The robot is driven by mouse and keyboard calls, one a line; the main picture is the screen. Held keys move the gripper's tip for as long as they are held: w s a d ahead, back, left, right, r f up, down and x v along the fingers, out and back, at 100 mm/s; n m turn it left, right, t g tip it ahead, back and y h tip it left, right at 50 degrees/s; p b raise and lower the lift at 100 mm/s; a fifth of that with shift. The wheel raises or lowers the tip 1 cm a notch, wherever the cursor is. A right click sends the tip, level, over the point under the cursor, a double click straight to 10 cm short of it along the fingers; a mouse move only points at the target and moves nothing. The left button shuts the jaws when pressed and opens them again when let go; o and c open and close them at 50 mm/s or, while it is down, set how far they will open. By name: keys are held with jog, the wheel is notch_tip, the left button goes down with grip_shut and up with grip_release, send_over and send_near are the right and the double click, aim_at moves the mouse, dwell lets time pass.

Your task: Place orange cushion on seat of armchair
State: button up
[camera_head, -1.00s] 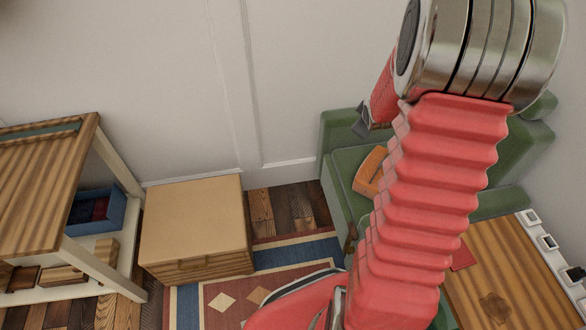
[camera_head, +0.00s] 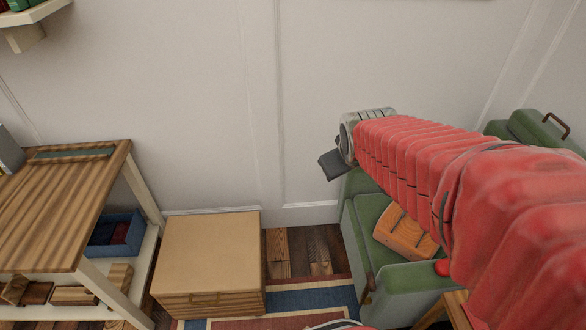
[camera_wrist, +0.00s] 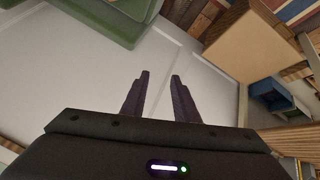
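The green armchair (camera_head: 366,213) stands at the right against the wall, partly hidden behind my arm. An orange, block-like thing with dark marks, which I take to be the orange cushion (camera_head: 398,236), rests tilted on its seat; my arm hides part of it. My gripper (camera_wrist: 159,78) is open in the wrist view, its two dark fingers apart with nothing between them. In the head view my gripper (camera_head: 331,166) is near the wall, above and left of the armchair and apart from the cushion. A green part of the armchair (camera_wrist: 98,18) shows at the wrist view's top left.
A low tan-topped chest (camera_head: 208,255) stands left of the armchair, with a strip of wood floor between. A wooden table (camera_head: 60,205) with a blue bin (camera_head: 133,237) on its lower shelf stands farther left. A patterned rug (camera_head: 312,299) lies in front. A wooden surface (camera_head: 458,311) is at lower right.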

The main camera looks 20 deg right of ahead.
jog(key=s+a+r+m+g+y, duration=0.1)
jog(key=s+a+r+y, duration=0.1)
jog(key=s+a, duration=1)
jog(key=shift+s+a+r+m, duration=0.25)
jog(key=shift+s+r+m, duration=0.15)
jog(key=shift+s+r, duration=0.5)
jog(key=shift+s+f, duration=0.2)
jog(key=shift+s, duration=0.05)
